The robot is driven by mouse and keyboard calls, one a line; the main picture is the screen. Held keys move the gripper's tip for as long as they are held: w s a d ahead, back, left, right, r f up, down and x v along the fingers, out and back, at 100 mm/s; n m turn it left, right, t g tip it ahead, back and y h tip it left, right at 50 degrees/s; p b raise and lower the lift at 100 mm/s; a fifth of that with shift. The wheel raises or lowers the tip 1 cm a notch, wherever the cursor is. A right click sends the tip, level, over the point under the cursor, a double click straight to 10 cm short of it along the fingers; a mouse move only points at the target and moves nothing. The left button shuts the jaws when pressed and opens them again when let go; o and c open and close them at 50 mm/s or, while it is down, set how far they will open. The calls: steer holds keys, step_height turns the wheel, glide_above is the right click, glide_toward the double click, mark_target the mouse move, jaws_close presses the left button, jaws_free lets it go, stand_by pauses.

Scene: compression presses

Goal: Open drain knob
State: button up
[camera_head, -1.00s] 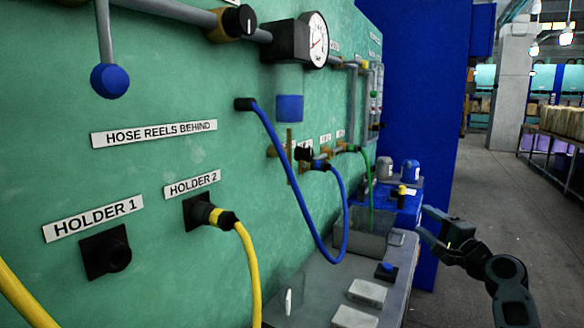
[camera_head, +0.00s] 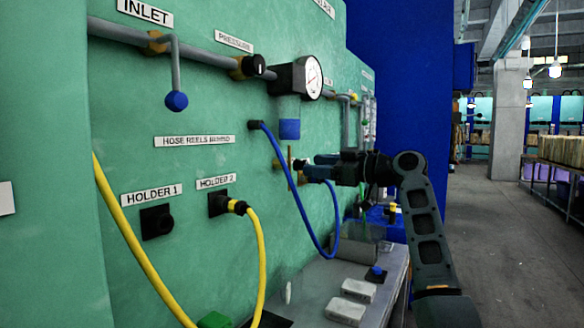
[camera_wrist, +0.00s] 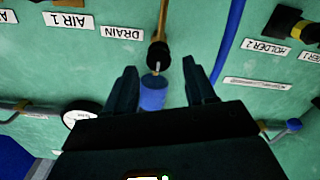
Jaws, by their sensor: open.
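The drain knob (camera_wrist: 157,56) is black with a pale line on its face. It sits on a brass pipe next to the DRAIN label (camera_wrist: 123,34) on the green panel in the wrist view. My gripper (camera_wrist: 159,66) is open, its two dark fingers to either side of and just short of the knob, with nothing held. In the head view my gripper (camera_head: 314,167) reaches in from the right and mostly hides the knob. Whether a finger touches the knob is not clear.
A blue filter bowl (camera_head: 289,129) hangs under the pressure gauge (camera_head: 312,77), near my gripper. A blue hose (camera_head: 292,190) loops beside it. A yellow hose (camera_head: 259,245) hangs from Holder 2. A grey bench (camera_head: 312,290) lies below. The aisle at right is clear.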

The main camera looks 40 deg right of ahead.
mark_target(295, 164)
steer(key=p+x, duration=0.1)
steer(key=x, duration=0.6)
jaws_close()
stand_by(0.5)
